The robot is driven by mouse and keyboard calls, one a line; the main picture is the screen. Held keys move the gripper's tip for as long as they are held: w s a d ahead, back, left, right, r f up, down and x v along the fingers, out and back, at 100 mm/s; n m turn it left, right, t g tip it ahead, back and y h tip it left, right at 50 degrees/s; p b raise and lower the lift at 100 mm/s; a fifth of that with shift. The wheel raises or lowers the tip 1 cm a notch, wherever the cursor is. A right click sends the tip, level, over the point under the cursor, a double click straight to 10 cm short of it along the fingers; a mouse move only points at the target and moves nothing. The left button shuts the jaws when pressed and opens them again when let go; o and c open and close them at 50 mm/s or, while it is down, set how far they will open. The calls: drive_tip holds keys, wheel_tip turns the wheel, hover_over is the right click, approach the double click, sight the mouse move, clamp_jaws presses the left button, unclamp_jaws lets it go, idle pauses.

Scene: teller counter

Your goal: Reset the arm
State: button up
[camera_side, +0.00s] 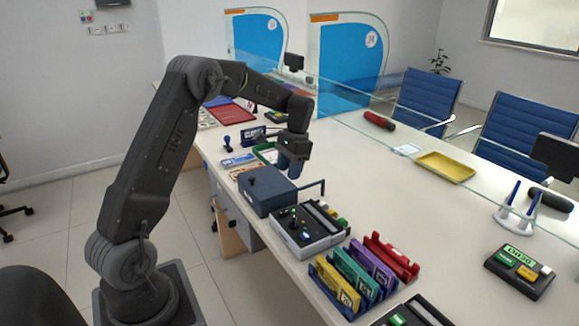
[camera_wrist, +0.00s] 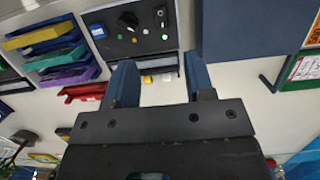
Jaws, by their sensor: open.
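My gripper (camera_side: 290,166) hangs from my bent arm over the counter, fingers pointing down, just behind the dark blue box (camera_side: 266,190). The dark blue box also fills the upper middle right of the wrist view (camera_wrist: 250,30).
A grey device with buttons (camera_side: 300,232) stands in front of the box. Coloured racks (camera_side: 362,268) are nearer the camera. A yellow tray (camera_side: 445,167) lies farther right. A glass screen (camera_side: 400,127) runs along the counter. The counter's middle is clear.

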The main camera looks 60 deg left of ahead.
drive_tip(key=shift+r, duration=0.25)
drive_tip(key=s+d+r+t, duration=0.4)
drive_tip(key=s+d+r, duration=0.5)
drive_tip(key=d+r, duration=0.5)
drive_tip(key=s+d+t, duration=0.2)
drive_tip(key=s+d, duration=0.2)
drive_tip(key=s, duration=0.3)
drive_tip(key=s+d+f+t, duration=0.1)
drive_tip(key=s+d+t, duration=0.1)
drive_tip(key=s+d, duration=0.3)
drive_tip(key=shift+s+d+f, duration=0.2)
drive_tip(key=shift+s, duration=1)
